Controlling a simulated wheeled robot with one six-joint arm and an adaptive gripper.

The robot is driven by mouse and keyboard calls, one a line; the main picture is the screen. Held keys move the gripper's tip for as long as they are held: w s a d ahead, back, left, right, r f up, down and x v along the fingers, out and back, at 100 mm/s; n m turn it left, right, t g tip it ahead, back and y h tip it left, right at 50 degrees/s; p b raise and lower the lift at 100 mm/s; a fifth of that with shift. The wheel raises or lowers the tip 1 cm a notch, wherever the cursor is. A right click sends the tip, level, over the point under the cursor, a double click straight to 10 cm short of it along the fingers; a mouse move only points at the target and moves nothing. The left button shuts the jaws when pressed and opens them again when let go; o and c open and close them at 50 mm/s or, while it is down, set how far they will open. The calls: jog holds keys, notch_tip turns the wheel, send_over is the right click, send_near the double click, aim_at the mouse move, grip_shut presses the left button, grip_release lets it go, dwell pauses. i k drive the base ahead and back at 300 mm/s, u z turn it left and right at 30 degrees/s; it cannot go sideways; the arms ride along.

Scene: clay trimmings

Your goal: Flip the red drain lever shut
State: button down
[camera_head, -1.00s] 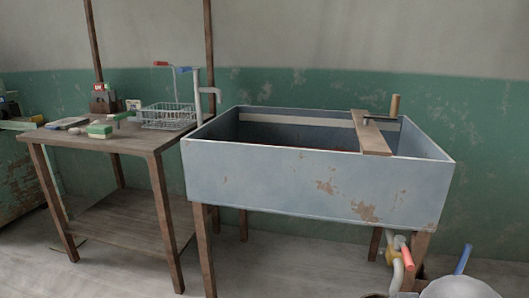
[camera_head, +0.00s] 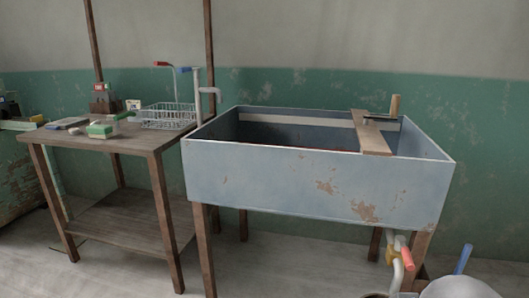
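The red drain lever (camera_head: 408,258) is at the lower right, under the right end of the grey-blue sink (camera_head: 290,178). It slants down to the right from a yellow valve body (camera_head: 392,256) on a white drain pipe (camera_head: 397,280). The lever is small here, and I cannot tell for sure whether the valve is open or shut. My gripper is not in view.
A wooden table (camera_head: 135,140) with a wire basket (camera_head: 165,117) and small items stands left of the sink. A board (camera_head: 371,135) lies across the sink. The sink's wooden legs flank the pipe. A pale rounded thing (camera_head: 458,288) and a blue stick (camera_head: 463,259) are at the lower right.

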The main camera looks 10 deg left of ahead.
aim_at(400, 240)
jog(key=k, duration=1.35)
jog(key=z, duration=0.55)
jog(key=i, duration=1.55)
jog(key=u, duration=0.8)
